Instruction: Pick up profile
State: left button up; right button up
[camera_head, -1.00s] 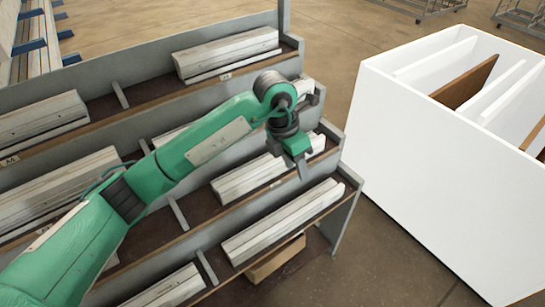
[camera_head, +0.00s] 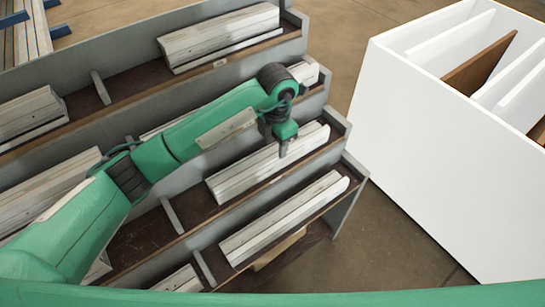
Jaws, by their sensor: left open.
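White profiles lie in stacks on the grey tiered rack. One stack (camera_head: 245,176) lies in the third tier from the top, at its right end. Another stack (camera_head: 285,217) lies in the lowest tier at the right, and one (camera_head: 220,35) lies in the top tier. My left gripper (camera_head: 283,150) hangs pointing down over the third-tier stack, near the middle of that stack. The gripper is open and holds nothing. Whether its fingers touch the profile cannot be told. My left forearm hides much of the second-tier stack. My right gripper is not in view.
A white box (camera_head: 430,160) with upright dividers and brown boards stands right of the rack. Grey dividers (camera_head: 172,215) split the tiers. A green part of my own body crosses the bottom edge. Bare floor (camera_head: 330,30) shows behind the rack.

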aim_at(276, 155)
pick_arm(q)
jog(key=f, duration=0.1)
jog(key=f+p, duration=0.1)
jog(key=f, duration=0.1)
jog(key=shift+w+d, duration=0.1)
jog(key=shift+w, duration=0.25)
notch_tip(276, 155, down, 2)
jog(key=shift+f, duration=0.15)
grip_shut()
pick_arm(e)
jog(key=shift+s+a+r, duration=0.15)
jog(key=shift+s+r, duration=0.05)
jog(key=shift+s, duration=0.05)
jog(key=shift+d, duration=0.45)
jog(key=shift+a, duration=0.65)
